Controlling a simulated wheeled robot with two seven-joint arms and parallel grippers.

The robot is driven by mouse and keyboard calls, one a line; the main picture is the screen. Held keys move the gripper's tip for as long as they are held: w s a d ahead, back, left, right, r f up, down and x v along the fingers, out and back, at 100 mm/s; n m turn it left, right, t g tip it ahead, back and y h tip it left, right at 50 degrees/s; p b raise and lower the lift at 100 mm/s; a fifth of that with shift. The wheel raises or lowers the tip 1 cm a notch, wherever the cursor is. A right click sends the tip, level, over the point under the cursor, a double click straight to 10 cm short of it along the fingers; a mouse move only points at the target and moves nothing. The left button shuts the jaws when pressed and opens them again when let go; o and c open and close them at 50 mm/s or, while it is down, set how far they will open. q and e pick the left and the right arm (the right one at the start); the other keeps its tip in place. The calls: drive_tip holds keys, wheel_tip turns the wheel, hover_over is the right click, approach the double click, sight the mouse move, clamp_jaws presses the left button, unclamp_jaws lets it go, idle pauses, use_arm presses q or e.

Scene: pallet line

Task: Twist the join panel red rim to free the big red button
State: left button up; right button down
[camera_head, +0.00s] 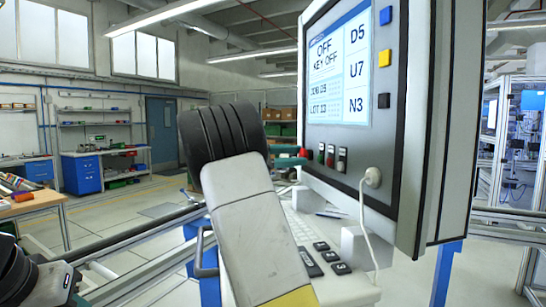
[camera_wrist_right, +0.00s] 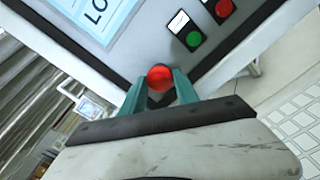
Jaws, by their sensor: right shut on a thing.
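The join panel (camera_head: 418,120) is a pale grey box at the right of the head view, its lit screen (camera_head: 338,70) reading OFF and KEY OFF. The big red button with its red rim (camera_wrist_right: 160,77) is at the panel's lower edge in the wrist view; it shows only as a small red spot (camera_head: 305,153) in the head view. My right gripper (camera_wrist_right: 159,84) has its teal fingers shut on the red rim, one on each side. My right arm hides much of the gripper in the head view. My left gripper is not in view.
Small red and green buttons (camera_wrist_right: 193,39) sit close beside the held rim. A white cable (camera_head: 372,215) hangs from a plug on the panel. A keyboard (camera_head: 301,228) lies below on a shelf. A metal rail (camera_head: 140,240) runs at the left.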

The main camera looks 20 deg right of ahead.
drive_tip(key=shift+m, duration=1.1)
drive_tip(key=c, duration=0.9)
unclamp_jaws()
drive_tip(key=w+a, duration=0.1)
drive_tip(key=a, duration=0.6)
drive_tip(key=shift+a, duration=0.4)
